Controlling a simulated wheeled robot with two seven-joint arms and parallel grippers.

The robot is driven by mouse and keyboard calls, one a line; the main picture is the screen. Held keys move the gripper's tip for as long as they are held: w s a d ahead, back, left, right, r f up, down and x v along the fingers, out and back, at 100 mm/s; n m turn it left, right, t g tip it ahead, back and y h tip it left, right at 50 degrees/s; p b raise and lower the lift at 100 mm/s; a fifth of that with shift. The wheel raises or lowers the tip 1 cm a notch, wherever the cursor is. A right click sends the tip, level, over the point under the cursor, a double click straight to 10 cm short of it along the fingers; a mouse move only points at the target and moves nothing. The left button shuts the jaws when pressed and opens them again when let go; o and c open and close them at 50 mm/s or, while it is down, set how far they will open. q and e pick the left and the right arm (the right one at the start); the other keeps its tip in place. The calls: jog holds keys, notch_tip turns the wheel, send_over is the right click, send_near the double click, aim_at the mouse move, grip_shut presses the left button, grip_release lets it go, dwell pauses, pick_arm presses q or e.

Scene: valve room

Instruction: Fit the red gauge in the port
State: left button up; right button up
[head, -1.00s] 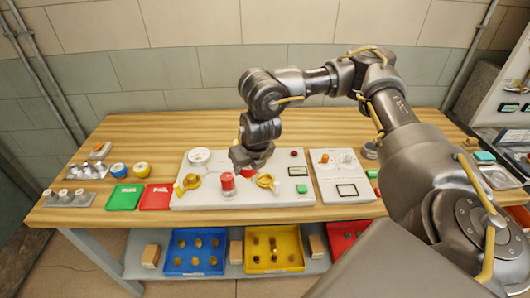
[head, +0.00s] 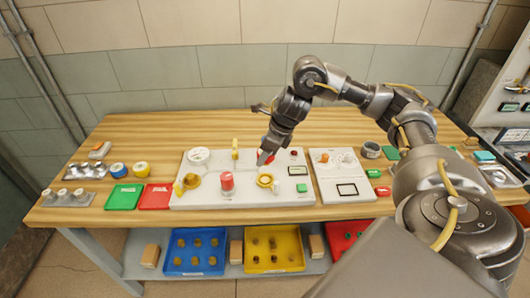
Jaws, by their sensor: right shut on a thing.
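My right gripper (head: 265,158) is above the white valve panel (head: 210,201), over its middle right part. It is shut on a small red thing (head: 262,156), apparently the red gauge, mostly hidden by the fingers. A red-topped, pale-bodied cylinder (head: 227,182) stands on the panel to the left of that ring. I cannot make out which opening is the port. My left gripper is not in view.
The panel also carries a white round dial (head: 199,156), another yellow handle (head: 189,182) and an upright yellow handle (head: 235,148). A second white panel (head: 341,176) is to the right. Green (head: 124,197) and red (head: 156,196) trays lie left. The back of the table is clear.

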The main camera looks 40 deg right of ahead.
aim_at(265, 164)
jog(key=shift+f+b, duration=2.15)
jog(key=shift+f, duration=0.2)
jog(key=shift+f+b, duration=0.6)
jog(key=shift+f, duration=0.2)
jog(key=shift+b+x, duration=0.6)
jog(key=shift+x, duration=0.35)
dwell(0.7)
jog(key=shift+s+d, duration=0.1)
jog(key=shift+s, duration=0.1)
jog(key=o, duration=1.2)
jog(key=shift+f, duration=0.1)
jog(key=shift+r+p, duration=3.95)
jog(key=shift+r, duration=0.1)
